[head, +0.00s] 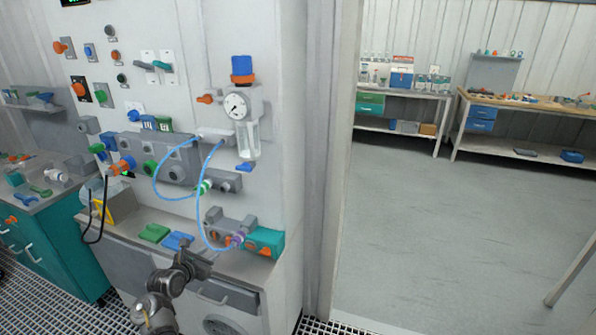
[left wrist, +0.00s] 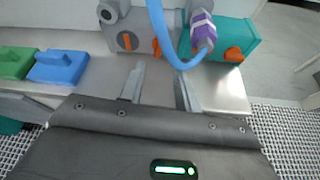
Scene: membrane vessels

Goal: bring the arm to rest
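My left gripper (head: 200,262) is low in front of the panel's shelf, at the end of my arm coming up from the bottom. In the left wrist view, its two fingers (left wrist: 160,88) stand apart with nothing between them, so it is open and empty. A light blue hose (left wrist: 160,30) passes just beyond the fingertips and runs to a purple-and-white connector (left wrist: 203,30) at a grey and teal block. The fingers look apart from the hose, though the exact gap is hard to tell. My right gripper does not show in either view.
The shelf (head: 215,258) holds a green block (head: 154,232), a blue block (head: 178,241) and the teal block (head: 265,242) with orange knobs. A gauge (head: 237,106) hangs on the panel above. A teal cabinet (head: 60,250) stands left. Open floor (head: 420,230) lies right, beyond a post.

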